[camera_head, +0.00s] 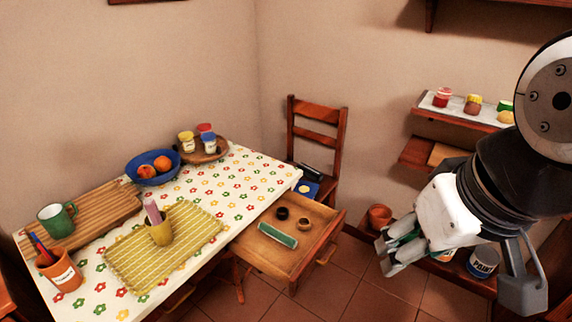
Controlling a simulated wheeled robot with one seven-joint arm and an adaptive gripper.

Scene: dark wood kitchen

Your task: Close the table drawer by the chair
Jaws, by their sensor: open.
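The table drawer (282,261) is pulled out from the right side of the table (262,172), close to the wooden chair (318,127). The drawer is wooden, and a green box-like item (278,235) and two small round items lie in it. Its front panel (322,246) faces right and has a small handle. My gripper (386,258) is right of the drawer front, apart from it, open and empty. It points down and to the left. The far end of the drawer by the table is partly hidden under the tabletop.
On the table are a blue fruit bowl (152,168), a yellow mat (165,250), a green mug (57,219) and a pen pot (60,272). Shelves (462,115) stand at the right wall. A clay pot (380,216) and a paint can (482,262) sit low near my gripper. Floor shows below the drawer.

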